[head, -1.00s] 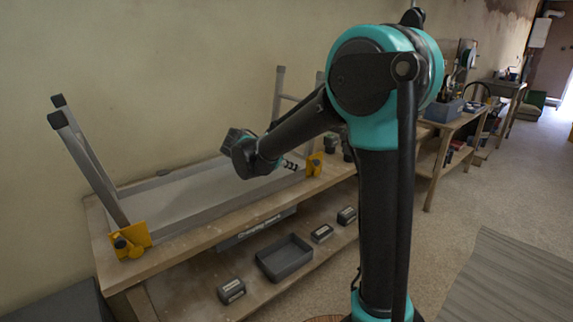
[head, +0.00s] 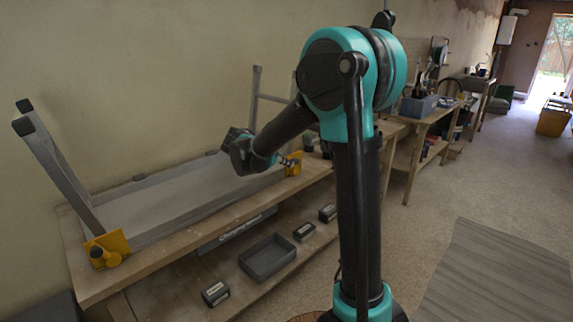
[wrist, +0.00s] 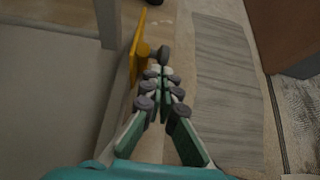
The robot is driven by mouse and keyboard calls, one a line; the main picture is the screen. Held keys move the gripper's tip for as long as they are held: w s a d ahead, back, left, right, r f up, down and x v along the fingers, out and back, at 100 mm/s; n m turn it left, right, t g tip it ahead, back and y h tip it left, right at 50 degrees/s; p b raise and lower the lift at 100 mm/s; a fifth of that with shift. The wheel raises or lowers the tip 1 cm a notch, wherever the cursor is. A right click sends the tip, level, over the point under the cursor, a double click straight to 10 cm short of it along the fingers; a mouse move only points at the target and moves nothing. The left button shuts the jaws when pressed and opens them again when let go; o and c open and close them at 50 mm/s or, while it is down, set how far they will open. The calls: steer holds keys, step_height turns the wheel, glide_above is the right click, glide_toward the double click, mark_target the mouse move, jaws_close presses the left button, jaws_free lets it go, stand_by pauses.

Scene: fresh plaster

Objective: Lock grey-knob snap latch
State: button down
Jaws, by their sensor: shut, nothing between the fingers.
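A yellow bracket (head: 293,163) is at the right front corner of the upturned table on the bench. In the wrist view the same yellow bracket (wrist: 137,46) stands edge-on, with a yellow stub and a dark grey knob (wrist: 163,54) sticking out to its right. My gripper (wrist: 160,73) is shut and empty. Its fingertips are just short of the grey knob in the picture; I cannot tell whether they touch it. In the head view my gripper (head: 286,161) is close beside the bracket, and the knob cannot be made out there. A second yellow bracket (head: 106,246) is at the left front corner.
The upturned table (head: 185,190) has grey legs standing up. The bench's lower shelf holds a grey tray (head: 268,258) and several small labelled boxes. A second bench (head: 420,122) with a blue-grey bin stands to the right. Open floor and a grey mat (head: 500,270) lie at front right.

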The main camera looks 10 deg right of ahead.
mark_target(294, 160)
steer(key=shift+d, duration=0.1)
steer(key=shift+w+d+r, duration=0.15)
steer(key=shift+r, duration=0.1)
steer(key=shift+w+d+r+g+y, duration=0.2)
steer(key=shift+d+r+g+y, duration=0.1)
steer(key=shift+g+y, duration=0.25)
steer(key=shift+w+d+r+g+y, duration=0.4)
steer(key=shift+d+y, duration=0.1)
steer(key=shift+y, duration=0.1)
steer(key=shift+w+d+r+g+y, duration=0.25)
steer(key=shift+d+g+y, duration=0.1)
steer(key=shift+d+y, duration=0.15)
steer(key=shift+w+d+r+g+y, duration=0.2)
steer(key=shift+w+d+g+y, duration=0.4)
steer(key=shift+d+y, duration=0.2)
steer(key=shift+w+d+r+g+y, duration=0.15)
steer(key=shift+w+d+g+y, duration=0.35)
steer(key=shift+w+d+y, duration=0.2)
steer(key=shift+d, duration=0.1)
